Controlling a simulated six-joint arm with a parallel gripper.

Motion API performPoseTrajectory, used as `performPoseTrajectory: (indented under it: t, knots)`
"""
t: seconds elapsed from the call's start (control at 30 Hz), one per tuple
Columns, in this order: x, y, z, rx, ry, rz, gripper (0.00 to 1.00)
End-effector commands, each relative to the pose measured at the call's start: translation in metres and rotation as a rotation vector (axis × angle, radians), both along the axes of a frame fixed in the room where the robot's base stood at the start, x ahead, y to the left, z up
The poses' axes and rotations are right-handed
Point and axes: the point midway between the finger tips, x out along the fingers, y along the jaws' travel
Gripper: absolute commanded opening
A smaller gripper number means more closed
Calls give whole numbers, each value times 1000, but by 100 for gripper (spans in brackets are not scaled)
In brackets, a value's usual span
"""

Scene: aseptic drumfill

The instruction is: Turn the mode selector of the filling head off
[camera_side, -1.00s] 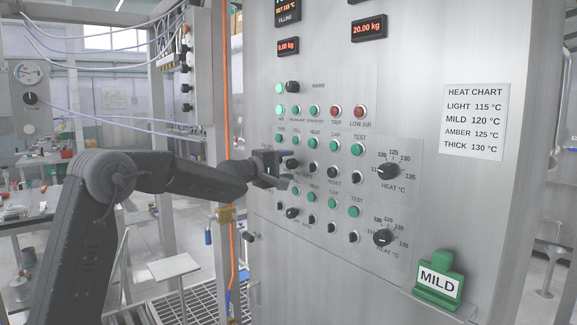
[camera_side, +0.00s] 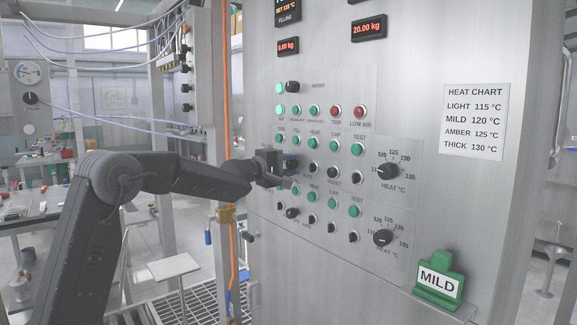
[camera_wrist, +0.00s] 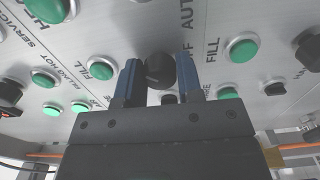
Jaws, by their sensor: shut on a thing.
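The mode selector, a black round knob (camera_wrist: 159,70) on the grey panel, sits between the two blue fingers of my gripper (camera_wrist: 160,79) in the wrist view. My gripper is shut on it. Parts of the words AUTO and OFF show beside the knob. I cannot make out which way its pointer faces. In the side view my gripper (camera_side: 291,172) is against the left part of the panel, in the upper row of black knobs, and hides the selector.
Green push buttons (camera_wrist: 242,48) and small black switches (camera_side: 332,172) stand close around my gripper. A large HEAT dial (camera_side: 388,171) is further right. A green MILD sign (camera_side: 438,281) stands on a ledge at lower right.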

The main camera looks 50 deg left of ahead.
Motion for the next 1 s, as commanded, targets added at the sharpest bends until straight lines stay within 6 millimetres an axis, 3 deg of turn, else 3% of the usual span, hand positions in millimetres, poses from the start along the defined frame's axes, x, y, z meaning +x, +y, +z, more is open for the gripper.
performPoseTrajectory:
  t: [0.37, 1.0]
  knots:
    - [0, 0, -1, -98, 1, 0, 10]
    - [0, 0, -1, -629, 0, 2, 10]
